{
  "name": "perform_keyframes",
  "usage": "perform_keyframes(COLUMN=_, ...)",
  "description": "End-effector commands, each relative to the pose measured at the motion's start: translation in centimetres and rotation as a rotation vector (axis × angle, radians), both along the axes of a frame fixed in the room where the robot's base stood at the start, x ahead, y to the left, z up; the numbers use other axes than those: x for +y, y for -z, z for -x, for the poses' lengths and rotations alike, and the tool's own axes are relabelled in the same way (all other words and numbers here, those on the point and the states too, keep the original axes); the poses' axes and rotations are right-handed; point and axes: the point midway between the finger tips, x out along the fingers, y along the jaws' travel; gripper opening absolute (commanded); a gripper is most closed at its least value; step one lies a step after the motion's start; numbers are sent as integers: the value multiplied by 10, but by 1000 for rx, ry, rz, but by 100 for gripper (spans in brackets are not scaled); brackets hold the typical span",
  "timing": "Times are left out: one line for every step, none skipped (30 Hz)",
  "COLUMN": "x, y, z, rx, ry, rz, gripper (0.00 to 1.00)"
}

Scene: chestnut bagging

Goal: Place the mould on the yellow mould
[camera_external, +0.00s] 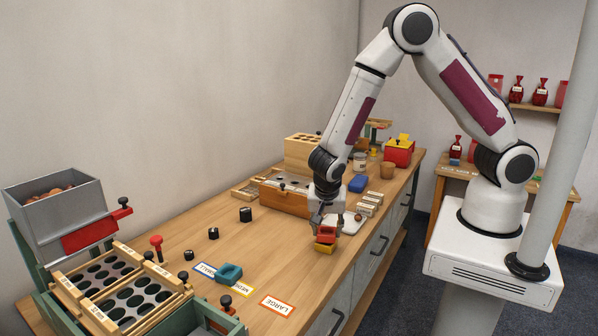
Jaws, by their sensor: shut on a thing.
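My gripper (325,226) points down near the right edge of the workbench and is shut on a small red mould (327,234). The yellow mould (325,248) shows directly below the red one. The red mould looks to be on it or just above it; at this size I cannot tell whether they touch. My fingers partly hide the red mould's upper part.
A teal mould (229,273) lies by the label cards at the front. A white board (349,222) lies just behind my gripper. A wooden box with holes (284,194) stands to the left. The bench front right of the LARGE card (277,305) is clear.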

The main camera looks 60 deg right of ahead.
Motion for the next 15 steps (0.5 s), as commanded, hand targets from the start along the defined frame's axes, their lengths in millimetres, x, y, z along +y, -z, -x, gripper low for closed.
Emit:
perform_keyframes(x=0, y=3, z=0, rx=1, ry=0, rz=0, gripper=16)
perform_keyframes(x=0, y=5, z=0, rx=1, ry=0, rz=0, gripper=16)
perform_keyframes(x=0, y=6, z=0, rx=0, ry=-1, rz=0, gripper=16)
perform_keyframes(x=0, y=7, z=0, rx=0, ry=-1, rz=0, gripper=16)
perform_keyframes(x=0, y=7, z=0, rx=0, ry=-1, rz=-1, gripper=16)
perform_keyframes(x=0, y=7, z=0, rx=0, ry=-1, rz=-1, gripper=16)
perform_keyframes(x=0, y=7, z=0, rx=0, ry=0, rz=-1, gripper=16)
perform_keyframes(x=0, y=7, z=0, rx=0, ry=0, rz=-1, gripper=16)
perform_keyframes(x=0, y=7, z=0, rx=0, ry=0, rz=-1, gripper=16)
perform_keyframes(x=0, y=7, z=0, rx=0, ry=0, rz=-1, gripper=16)
perform_keyframes(x=0, y=7, z=0, rx=0, ry=0, rz=-1, gripper=16)
perform_keyframes(x=0, y=7, z=0, rx=0, ry=0, rz=-1, gripper=16)
perform_keyframes(x=0, y=7, z=0, rx=0, ry=0, rz=-1, gripper=16)
perform_keyframes(x=0, y=7, z=0, rx=0, ry=0, rz=-1, gripper=16)
perform_keyframes(x=0, y=8, z=0, rx=0, ry=0, rz=-1, gripper=16)
